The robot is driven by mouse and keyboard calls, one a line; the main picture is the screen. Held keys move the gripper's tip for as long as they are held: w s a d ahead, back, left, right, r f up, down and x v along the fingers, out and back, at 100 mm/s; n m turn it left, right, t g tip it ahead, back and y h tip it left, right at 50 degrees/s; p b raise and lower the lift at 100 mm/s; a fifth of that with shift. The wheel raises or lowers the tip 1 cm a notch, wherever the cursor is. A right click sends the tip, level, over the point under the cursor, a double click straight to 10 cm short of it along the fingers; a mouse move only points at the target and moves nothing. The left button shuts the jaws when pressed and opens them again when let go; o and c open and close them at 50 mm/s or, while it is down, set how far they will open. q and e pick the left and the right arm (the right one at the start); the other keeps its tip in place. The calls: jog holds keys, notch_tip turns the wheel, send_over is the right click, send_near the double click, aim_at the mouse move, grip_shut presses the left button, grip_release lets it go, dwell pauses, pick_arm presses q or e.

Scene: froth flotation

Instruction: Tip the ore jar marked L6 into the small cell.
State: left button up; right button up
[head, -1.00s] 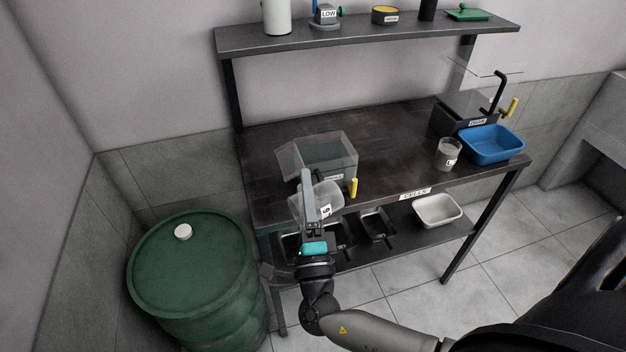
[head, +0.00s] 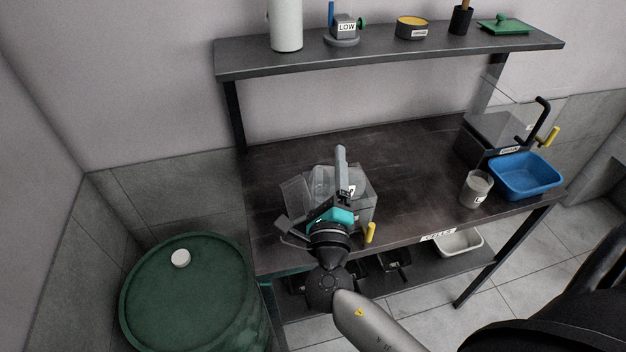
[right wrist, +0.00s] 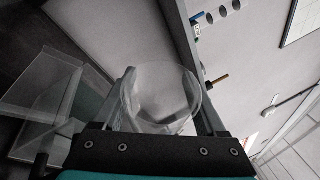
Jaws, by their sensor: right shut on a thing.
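My right gripper (head: 338,186) is shut on a clear jar (head: 322,184) with a white label whose marking I cannot read now. It is above the small cell (head: 367,207), a clear-walled box with a yellow handle, and partly hides it. In the right wrist view the jar (right wrist: 160,95) sits between the fingers, its walls see-through; I cannot make out ore in it. The clear cell walls (right wrist: 45,95) show at the left there. The jar looks tilted, but I cannot tell how far. My left gripper is not in view.
A second jar (head: 476,188) with grey contents stands by a blue tub (head: 525,177) and a larger dark cell (head: 490,140) at the right. A shelf (head: 390,50) spans the back. A green drum (head: 190,290) stands left. The table middle is clear.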

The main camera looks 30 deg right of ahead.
pick_arm(q)
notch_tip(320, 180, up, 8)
jog(key=p, duration=0.6)
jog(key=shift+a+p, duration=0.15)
jog(key=shift+p, duration=0.15)
pick_arm(e)
jog(key=w+d+f+m+g+y, duration=0.1)
jog(key=w+d+f+m+g, duration=0.3)
jog(key=m, duration=0.8)
jog(key=shift+w+d+f+m+g+y, duration=0.4)
jog(key=shift+d+g, duration=0.55)
jog(key=shift+g, duration=0.15)
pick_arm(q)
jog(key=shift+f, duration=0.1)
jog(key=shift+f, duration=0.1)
